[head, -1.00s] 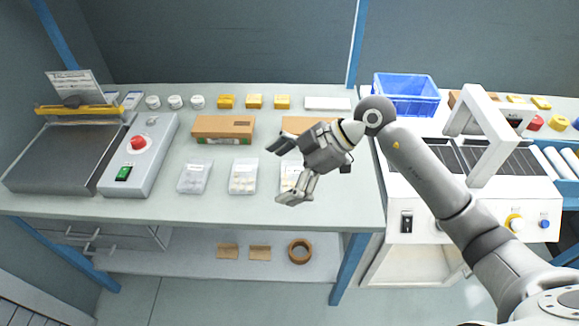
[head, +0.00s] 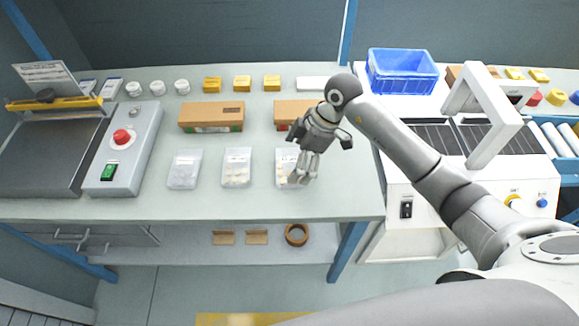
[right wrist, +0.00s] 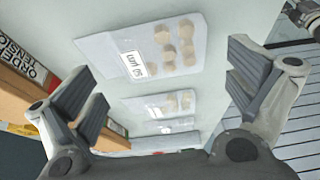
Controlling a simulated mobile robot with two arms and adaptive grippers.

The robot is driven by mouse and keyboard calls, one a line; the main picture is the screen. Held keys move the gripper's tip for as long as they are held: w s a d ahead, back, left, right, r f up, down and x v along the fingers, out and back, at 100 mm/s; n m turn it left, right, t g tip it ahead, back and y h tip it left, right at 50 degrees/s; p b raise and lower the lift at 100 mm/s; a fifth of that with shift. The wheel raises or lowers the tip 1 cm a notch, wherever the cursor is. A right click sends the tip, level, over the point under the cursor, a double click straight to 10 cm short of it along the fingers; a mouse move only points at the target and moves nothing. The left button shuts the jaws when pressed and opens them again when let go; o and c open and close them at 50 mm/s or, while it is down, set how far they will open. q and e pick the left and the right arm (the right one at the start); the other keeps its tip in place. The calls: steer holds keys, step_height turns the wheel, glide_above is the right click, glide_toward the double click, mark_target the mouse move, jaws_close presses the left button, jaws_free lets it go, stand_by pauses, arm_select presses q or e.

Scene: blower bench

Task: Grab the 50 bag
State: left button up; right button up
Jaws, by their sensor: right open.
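Three clear bags lie flat in a row on the bench. The rightmost bag (head: 286,168) is partly covered by my right gripper (head: 301,180). In the right wrist view this bag (right wrist: 190,45) is nearest, holds several beige pieces, and has a label that seems to read 50. My right gripper shows there too (right wrist: 160,92), open and empty, with the bag ahead between its fingers and apart from them. The middle bag (head: 236,167) and the left bag (head: 184,169) lie to the left in the head view; their labels are too small to read. My left gripper is not in view.
Cardboard boxes (head: 211,116) stand behind the bags, one partly behind my right gripper. A sealer with a red button (head: 122,137) is at the left. A blue crate (head: 402,75) stands on the white machine at the right. The bench in front of the bags (head: 225,205) is clear.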

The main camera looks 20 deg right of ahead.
mark_target(289, 165)
steer(key=x, duration=0.3)
steer(key=shift+r, duration=0.1)
steer(key=c, duration=0.8)
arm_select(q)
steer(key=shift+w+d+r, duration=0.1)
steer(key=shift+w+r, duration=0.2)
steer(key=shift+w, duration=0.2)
arm_select(e)
steer(key=shift+c, duration=0.5)
steer(key=shift+r, duration=0.1)
